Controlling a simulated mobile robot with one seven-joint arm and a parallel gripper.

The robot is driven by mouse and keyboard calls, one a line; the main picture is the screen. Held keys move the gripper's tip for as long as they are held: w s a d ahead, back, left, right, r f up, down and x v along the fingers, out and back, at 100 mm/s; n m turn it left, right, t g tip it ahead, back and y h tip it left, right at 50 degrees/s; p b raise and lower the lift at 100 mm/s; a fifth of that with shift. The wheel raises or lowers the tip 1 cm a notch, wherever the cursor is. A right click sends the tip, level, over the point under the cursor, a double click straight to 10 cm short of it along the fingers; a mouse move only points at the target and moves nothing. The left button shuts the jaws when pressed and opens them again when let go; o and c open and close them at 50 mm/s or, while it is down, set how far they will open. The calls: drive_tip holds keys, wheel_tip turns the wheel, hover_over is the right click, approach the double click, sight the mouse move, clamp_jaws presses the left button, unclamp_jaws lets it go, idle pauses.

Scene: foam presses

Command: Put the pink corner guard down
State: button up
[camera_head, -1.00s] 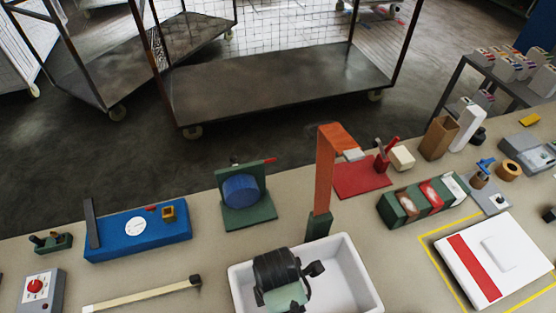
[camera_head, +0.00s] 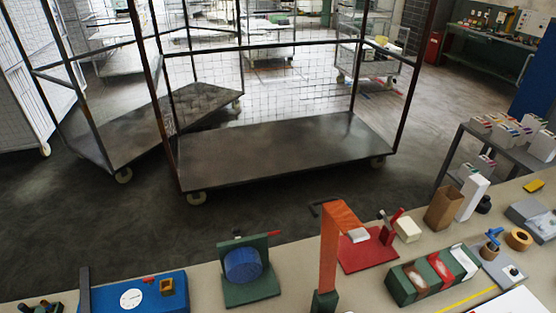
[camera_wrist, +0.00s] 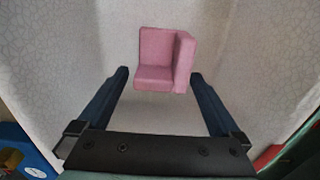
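The pink corner guard (camera_wrist: 158,62) shows in the wrist view, just beyond my fingertips, with two upright walls and a base. It appears to rest on the pale floor of a white basin (camera_wrist: 60,60). My gripper (camera_wrist: 158,76) has its two dark blue fingers spread wide, with a visible gap on the left of the guard. The head view shows neither guard nor gripper now.
In the head view, an orange post (camera_head: 338,235) stands on the bench near a green press with a blue disc (camera_head: 243,265). A blue box with a dial (camera_head: 140,293) is at left, a green tray (camera_head: 432,280) at right. Wheeled carts (camera_head: 280,155) stand behind.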

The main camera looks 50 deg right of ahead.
wheel_tip(320, 180, up, 12)
drive_tip(key=w+r+m+t+h, duration=0.35)
drive_tip(key=w+r+t, duration=0.55)
drive_tip(key=w+r, duration=0.85)
drive_tip(key=w+a+r+m+t, duration=0.1)
drive_tip(key=w+a+r+t, duration=0.15)
drive_tip(key=r, duration=0.55)
drive_tip(key=w+a+r+m+t, duration=0.2)
drive_tip(key=w+r+t, duration=0.15)
drive_tip(key=r, duration=0.35)
drive_tip(key=s+a+r+m+t+y, duration=0.1)
drive_tip(key=s+a+r+t, duration=0.2)
drive_tip(key=r, duration=0.7)
drive_tip(key=s+a+r+m+t+y, duration=0.1)
drive_tip(key=s+a+r+t, duration=0.3)
drive_tip(key=r, duration=0.7)
drive_tip(key=s+a+r+m+t+y, duration=0.1)
drive_tip(key=s+a+r+m+t, duration=0.2)
drive_tip(key=r, duration=0.7)
drive_tip(key=shift+s+a+r+t, duration=0.35)
drive_tip(key=shift+a+r+t, duration=0.1)
drive_tip(key=shift+t, duration=0.75)
